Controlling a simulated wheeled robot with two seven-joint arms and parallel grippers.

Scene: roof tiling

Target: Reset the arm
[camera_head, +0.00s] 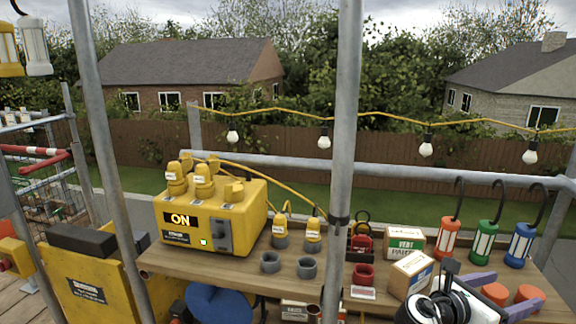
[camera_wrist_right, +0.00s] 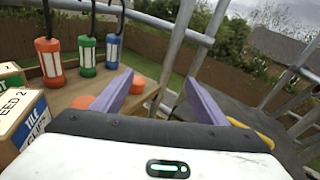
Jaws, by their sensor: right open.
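My right gripper (camera_head: 518,288) shows at the lower right of the head view, a white and black body with two purple fingers. The fingers are spread apart and nothing is between them. In the right wrist view the same gripper (camera_wrist_right: 160,78) is open and empty, its fingers pointing away over the bench's end. Orange round pieces (camera_head: 528,294) lie on the bench close to the fingers; whether they touch cannot be told. My left gripper is not in view.
Red, green and blue hooked lanterns (camera_head: 491,242) stand behind the right gripper. Cartons (camera_head: 410,273) are to its left. The wooden bench (camera_head: 340,255) also holds a yellow power box (camera_head: 245,212) marked ON. Upright scaffold poles (camera_head: 345,130) and a rail (camera_head: 400,170) cross the space.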

